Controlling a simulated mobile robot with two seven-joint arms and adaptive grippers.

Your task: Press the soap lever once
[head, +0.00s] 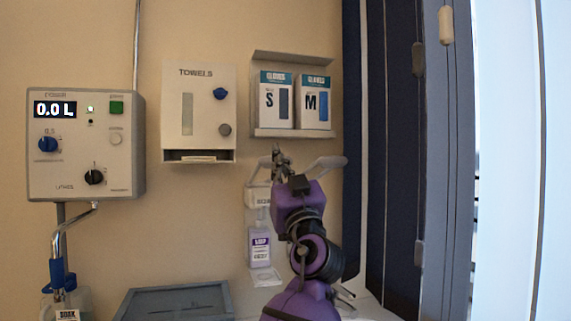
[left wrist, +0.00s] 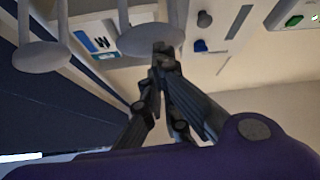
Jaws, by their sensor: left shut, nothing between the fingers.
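A soap dispenser hangs on the wall, its bottle (head: 260,250) with a purple label, left of my left arm in the head view. Two pale grey levers stick out above: a left one, mostly behind the gripper, and a right one (head: 327,163). In the left wrist view, which is turned over, one lever paddle (left wrist: 148,40) lies behind the fingertips and the other paddle (left wrist: 42,52) is at the left. My left gripper (head: 278,153) is shut and empty, with its tips (left wrist: 163,48) overlapping the nearer paddle. I cannot tell whether they touch. My arm hides what is below the right lever.
A towel dispenser (head: 199,115) and a rack with glove boxes (head: 293,100) are on the wall above. A control box (head: 86,145) reading 0.0 L is at the left. A grey tray (head: 177,302) is below. A dark blue curtain (head: 375,160) hangs at the right.

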